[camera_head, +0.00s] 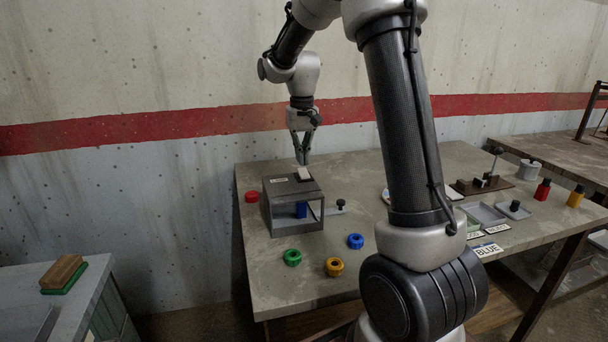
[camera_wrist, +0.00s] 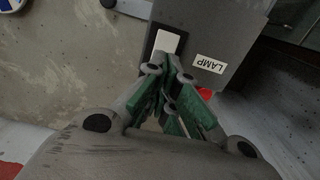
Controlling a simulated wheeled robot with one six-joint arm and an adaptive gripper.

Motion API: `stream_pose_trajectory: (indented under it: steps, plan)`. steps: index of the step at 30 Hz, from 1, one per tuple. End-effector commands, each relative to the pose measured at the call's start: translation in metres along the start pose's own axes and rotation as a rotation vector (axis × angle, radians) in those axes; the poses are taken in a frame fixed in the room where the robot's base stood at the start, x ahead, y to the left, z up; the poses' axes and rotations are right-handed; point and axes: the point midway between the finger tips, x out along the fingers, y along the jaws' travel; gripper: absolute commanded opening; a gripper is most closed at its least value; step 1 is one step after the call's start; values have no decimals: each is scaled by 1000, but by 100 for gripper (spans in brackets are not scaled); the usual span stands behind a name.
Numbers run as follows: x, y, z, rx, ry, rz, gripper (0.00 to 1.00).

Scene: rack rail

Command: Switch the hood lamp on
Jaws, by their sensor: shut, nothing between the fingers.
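The hood is a grey box (camera_head: 283,187) with clear sides on the table, and it also fills the top of the wrist view (camera_wrist: 225,30). A white rocker switch (camera_head: 304,174) in a dark frame sits on its top. In the wrist view the switch (camera_wrist: 166,41) is beside a white LAMP label (camera_wrist: 207,64). My gripper (camera_head: 303,162) is shut and empty, pointing down just above the switch. In the wrist view its green-sided fingers (camera_wrist: 168,72) meet at the switch's near edge. I cannot tell whether they touch it. No clear lamp glow shows.
A blue object (camera_head: 301,210) stands inside the hood. Trays (camera_head: 484,213) and bottles (camera_head: 542,189) stand at the right.

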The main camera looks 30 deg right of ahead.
Motion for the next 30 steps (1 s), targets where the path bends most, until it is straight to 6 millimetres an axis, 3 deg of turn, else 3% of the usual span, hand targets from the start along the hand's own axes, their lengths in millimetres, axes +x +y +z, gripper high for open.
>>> stream_pose_trajectory:
  steps: [30]
  plan:
    - [13, 0, 0, 0, -1, 0, 0]
